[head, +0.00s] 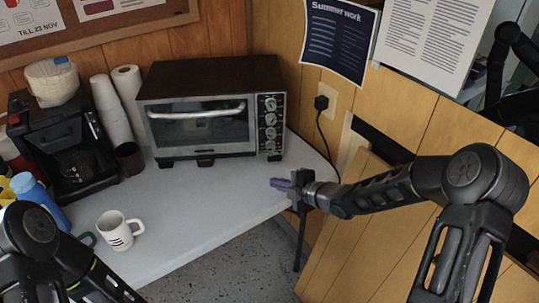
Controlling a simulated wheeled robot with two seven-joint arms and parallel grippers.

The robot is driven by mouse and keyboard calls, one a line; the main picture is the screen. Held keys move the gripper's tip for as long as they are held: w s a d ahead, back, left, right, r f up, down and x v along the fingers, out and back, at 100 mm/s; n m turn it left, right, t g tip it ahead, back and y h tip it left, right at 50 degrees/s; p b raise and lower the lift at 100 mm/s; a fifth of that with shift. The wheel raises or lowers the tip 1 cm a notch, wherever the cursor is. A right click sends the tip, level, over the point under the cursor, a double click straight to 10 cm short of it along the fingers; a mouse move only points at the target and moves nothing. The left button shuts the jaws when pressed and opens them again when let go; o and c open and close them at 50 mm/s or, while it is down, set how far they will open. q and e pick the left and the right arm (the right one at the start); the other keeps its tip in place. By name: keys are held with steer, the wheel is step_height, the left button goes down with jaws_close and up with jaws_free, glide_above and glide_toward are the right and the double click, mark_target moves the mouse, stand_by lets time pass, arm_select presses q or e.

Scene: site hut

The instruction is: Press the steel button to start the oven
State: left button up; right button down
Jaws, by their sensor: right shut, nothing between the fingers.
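The toaster oven (202,108) stands on the light table against the back corner, its glass door shut under a pale handle. Its control panel (270,125) is on the right of the front, with several round knobs in a column. The steel button is too small to tell apart there. My right gripper (273,183) is shut and empty, pointing left near the table's right edge, in front of and below the panel, apart from the oven. My left arm shows at the lower left; its gripper is out of the picture.
A black coffee maker (62,145), stacked paper cups (108,109), a paper roll (130,90) and a dark cup (129,158) stand left of the oven. A white mug (118,232) and a blue bottle (38,198) are nearer. The table (200,205) before the oven is clear.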

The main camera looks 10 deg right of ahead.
mark_target(271, 154)
steer(key=shift+w, duration=0.1)
steer(key=shift+w+d+r+p, duration=0.1)
steer(key=shift+w+p, duration=0.35)
steer(key=shift+w, duration=0.1)
steer(key=w+p, duration=0.1)
steer(key=w, duration=0.1)
steer(key=w+p, duration=0.1)
steer(key=w, duration=0.1)
steer(key=w+p, duration=0.1)
steer(key=w, duration=0.1)
steer(key=shift+d, duration=0.4)
steer(key=shift+w, duration=0.7)
steer(key=shift+w+d, duration=0.1)
stand_by(0.6)
steer(key=shift+w, duration=0.3)
